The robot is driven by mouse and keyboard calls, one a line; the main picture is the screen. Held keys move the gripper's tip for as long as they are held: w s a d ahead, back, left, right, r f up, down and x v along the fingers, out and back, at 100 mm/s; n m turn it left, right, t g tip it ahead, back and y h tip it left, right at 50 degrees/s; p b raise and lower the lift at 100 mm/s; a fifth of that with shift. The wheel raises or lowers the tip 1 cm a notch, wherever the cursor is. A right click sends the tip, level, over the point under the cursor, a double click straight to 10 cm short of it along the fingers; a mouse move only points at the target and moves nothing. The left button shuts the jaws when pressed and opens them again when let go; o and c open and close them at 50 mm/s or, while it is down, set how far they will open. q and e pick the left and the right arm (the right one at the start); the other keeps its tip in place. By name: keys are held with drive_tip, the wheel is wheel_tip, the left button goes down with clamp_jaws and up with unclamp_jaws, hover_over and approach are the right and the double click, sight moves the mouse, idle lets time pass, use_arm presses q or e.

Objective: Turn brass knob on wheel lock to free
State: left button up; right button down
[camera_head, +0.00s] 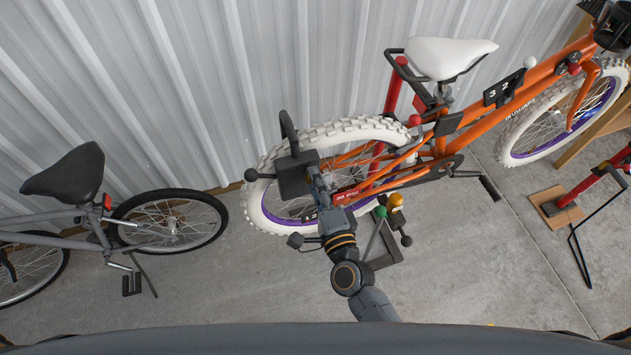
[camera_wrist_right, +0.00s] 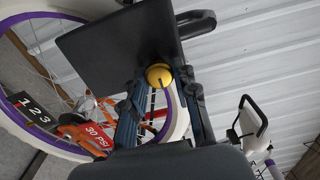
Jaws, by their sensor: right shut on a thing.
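The wheel lock is a dark box (camera_head: 294,176) with a black shackle at the rear wheel of an orange bike (camera_head: 430,150). In the right wrist view its flat dark body (camera_wrist_right: 105,47) fills the upper middle. The brass knob (camera_wrist_right: 159,75) is round and yellow with a dark line on its face. My right gripper (camera_head: 318,182) is at the lock, and in the wrist view its two fingers (camera_wrist_right: 160,88) are shut on the knob, one on each side. In the head view the gripper hides the knob. My left gripper is not in view.
Close to my right arm are a green-tipped lever (camera_head: 380,212), a yellow ball (camera_head: 396,200) and several dark knobs. A grey bike (camera_head: 75,215) leans at the left. A corrugated wall (camera_head: 230,80) stands behind.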

drive_tip(key=c, duration=1.1)
unclamp_jaws()
drive_tip(key=shift+o, duration=0.2)
drive_tip(key=v, duration=1.2)
